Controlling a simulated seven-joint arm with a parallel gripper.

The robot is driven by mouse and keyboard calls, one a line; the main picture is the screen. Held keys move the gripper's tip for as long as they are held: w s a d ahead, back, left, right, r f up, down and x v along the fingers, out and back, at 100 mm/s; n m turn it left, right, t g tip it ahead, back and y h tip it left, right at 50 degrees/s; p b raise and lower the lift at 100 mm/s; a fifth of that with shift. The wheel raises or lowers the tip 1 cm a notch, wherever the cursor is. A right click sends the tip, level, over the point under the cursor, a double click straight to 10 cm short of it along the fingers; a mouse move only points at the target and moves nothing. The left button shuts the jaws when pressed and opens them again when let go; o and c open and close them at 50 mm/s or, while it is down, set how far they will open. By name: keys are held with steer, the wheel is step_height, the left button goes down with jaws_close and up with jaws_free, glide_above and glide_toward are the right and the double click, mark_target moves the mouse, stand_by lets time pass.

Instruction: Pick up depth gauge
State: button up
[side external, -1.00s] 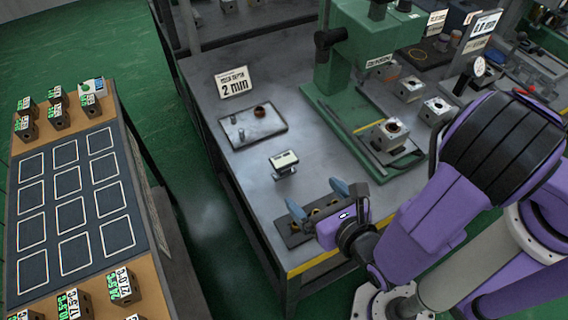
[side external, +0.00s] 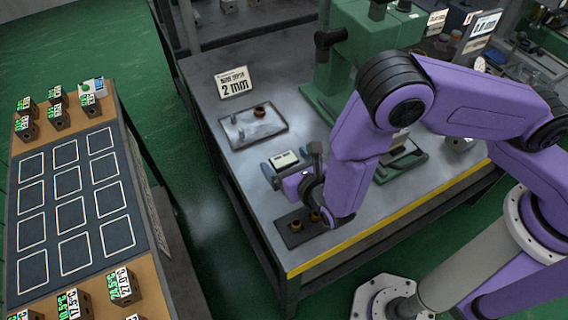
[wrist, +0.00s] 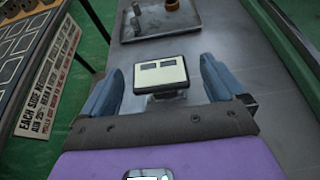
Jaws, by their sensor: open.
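The depth gauge (side external: 285,160) is a small dark-bodied device with a pale face, standing on the grey bench. In the wrist view the depth gauge (wrist: 160,72) shows two dark display windows on its face, with a metal base below it. My gripper (side external: 292,166) is low at the gauge, on its near side. In the wrist view my gripper (wrist: 161,75) has its blue fingers apart, one on each side of the gauge, with gaps visible. The lower part of the gauge is partly hidden.
A metal tray (side external: 235,138) with small parts lies beyond the gauge, beside a "2 mm" sign (side external: 233,82). A dark holder (side external: 291,235) with brown rings sits near the bench's front edge. The green press (side external: 330,100) stands to the right.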

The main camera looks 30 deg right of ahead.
steer(key=shift+x, duration=1)
steer(key=shift+s, duration=0.1)
steer(key=c, duration=1.1)
steer(key=shift+c, duration=0.2)
steer(key=shift+r, duration=0.1)
